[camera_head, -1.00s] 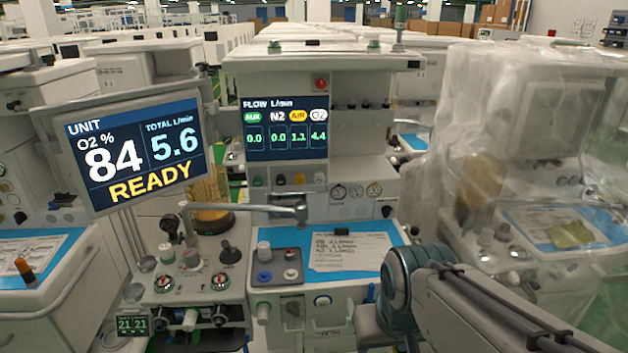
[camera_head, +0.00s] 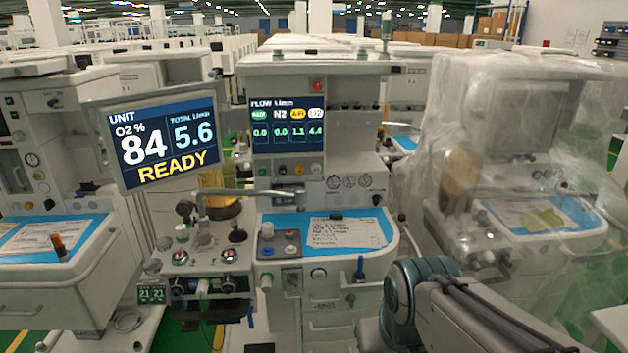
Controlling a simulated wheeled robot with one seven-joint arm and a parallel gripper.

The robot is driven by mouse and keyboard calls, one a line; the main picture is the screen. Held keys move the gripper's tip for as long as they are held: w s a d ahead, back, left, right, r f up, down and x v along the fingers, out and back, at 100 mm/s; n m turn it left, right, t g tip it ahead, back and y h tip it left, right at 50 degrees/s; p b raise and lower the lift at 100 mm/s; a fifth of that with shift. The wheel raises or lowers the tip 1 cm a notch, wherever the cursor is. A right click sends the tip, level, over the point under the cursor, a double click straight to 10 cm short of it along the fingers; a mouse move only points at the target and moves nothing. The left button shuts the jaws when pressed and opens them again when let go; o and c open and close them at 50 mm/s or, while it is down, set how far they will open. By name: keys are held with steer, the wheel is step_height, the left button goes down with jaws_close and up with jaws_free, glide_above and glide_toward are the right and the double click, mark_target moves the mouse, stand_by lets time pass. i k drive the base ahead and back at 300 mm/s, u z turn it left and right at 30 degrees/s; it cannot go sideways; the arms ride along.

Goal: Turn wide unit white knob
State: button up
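The wide unit (camera_head: 315,65) stands in the middle, with a flow screen (camera_head: 287,125) reading 0.0, 0.0, 1.1 and 4.4 under AUX, N2, AIR and O2. Below the screen is a row of small knobs; the white knob (camera_head: 316,168) is at its right end, beside a yellow one (camera_head: 299,169). The knobs are small, and I cannot tell how far the white one is turned. A tilted screen (camera_head: 165,145) at left reads O2 84 %, total 5.6 L/min, READY. My arm shows at lower right, below and right of the knobs; my gripper is not in view.
A blue worktop (camera_head: 388,232) with a paper sheet (camera_head: 345,235) projects below the knobs. A control panel (camera_head: 207,260) with several knobs is at its left. A plastic-wrapped cart (camera_head: 520,100) stands right. Green floor (camera_head: 85,340) shows at lower left.

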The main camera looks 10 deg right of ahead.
mark_target(315, 167)
steer(key=u, duration=0.2)
steer(key=i, duration=1.2)
steer(key=z, duration=0.75)
